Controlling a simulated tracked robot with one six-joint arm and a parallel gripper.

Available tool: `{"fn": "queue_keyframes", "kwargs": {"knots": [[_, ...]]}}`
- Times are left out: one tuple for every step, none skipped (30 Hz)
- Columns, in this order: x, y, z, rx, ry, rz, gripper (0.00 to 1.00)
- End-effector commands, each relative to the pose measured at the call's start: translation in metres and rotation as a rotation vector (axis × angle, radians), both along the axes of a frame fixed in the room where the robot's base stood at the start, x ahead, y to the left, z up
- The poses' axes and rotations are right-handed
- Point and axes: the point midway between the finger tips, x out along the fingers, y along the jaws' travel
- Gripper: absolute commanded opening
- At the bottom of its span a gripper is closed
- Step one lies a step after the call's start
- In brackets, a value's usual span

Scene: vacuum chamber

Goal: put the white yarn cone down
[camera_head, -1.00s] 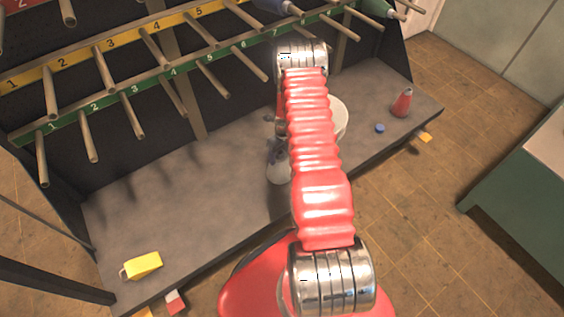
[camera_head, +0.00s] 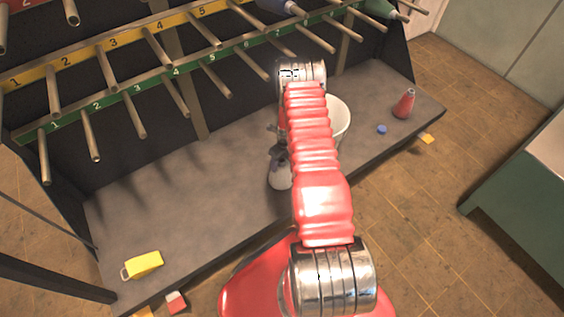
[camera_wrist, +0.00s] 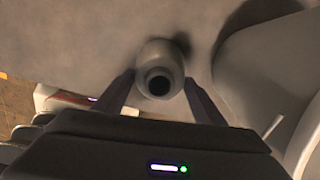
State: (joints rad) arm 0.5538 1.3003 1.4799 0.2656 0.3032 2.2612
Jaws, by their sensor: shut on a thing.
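The white yarn cone (camera_head: 280,174) shows beside my arm in the head view, over the grey shelf (camera_head: 215,190). My gripper (camera_head: 277,153) is shut on its upper part, and the arm partly hides it. In the wrist view the cone (camera_wrist: 160,52) is seen end-on, with a dark hole in its top, between the two dark fingers (camera_wrist: 160,92). The cone looks about upright. It is at or close above the shelf; I cannot tell whether it touches.
A white bucket (camera_head: 340,118) stands close right of the cone, partly behind my arm; it also shows in the wrist view (camera_wrist: 262,75). A red bottle (camera_head: 404,104) and blue cap (camera_head: 381,129) are farther right. A yellow object (camera_head: 143,265) lies at left. Pegs (camera_head: 127,113) overhang behind.

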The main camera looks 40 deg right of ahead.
Motion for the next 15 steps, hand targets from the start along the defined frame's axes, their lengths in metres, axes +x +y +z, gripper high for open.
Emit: {"fn": "queue_keyframes", "kwargs": {"knots": [[0.0010, -0.0006, 0.0001, -0.001, -0.002, 0.000, 0.25], [0.0010, -0.0006, 0.0001, -0.001, -0.002, 0.000, 0.25], [0.0010, -0.0006, 0.0002, -0.001, -0.002, 0.000, 0.25], [0.0010, -0.0006, 0.0003, -0.001, -0.002, 0.000, 0.25], [0.0009, -0.0006, 0.0003, -0.001, -0.002, 0.000, 0.25], [0.0009, -0.0005, 0.0003, -0.001, -0.002, 0.000, 0.25], [0.0009, -0.0005, 0.0003, -0.001, -0.002, 0.000, 0.25], [0.0008, -0.0005, 0.0001, -0.001, -0.001, 0.000, 0.25], [0.0007, -0.0004, -0.0006, -0.001, -0.001, 0.000, 0.25], [0.0007, -0.0004, -0.0014, -0.001, -0.001, 0.000, 0.25], [0.0006, -0.0004, -0.0021, -0.001, -0.001, 0.000, 0.25], [0.0001, 0.0000, -0.0022, 0.000, 0.000, 0.000, 0.67], [0.0000, 0.0000, -0.0021, 0.000, 0.000, 0.000, 0.69], [0.0000, 0.0000, -0.0021, 0.000, 0.000, 0.000, 0.71], [0.0000, 0.0000, -0.0021, 0.000, 0.000, 0.000, 0.74]]}}
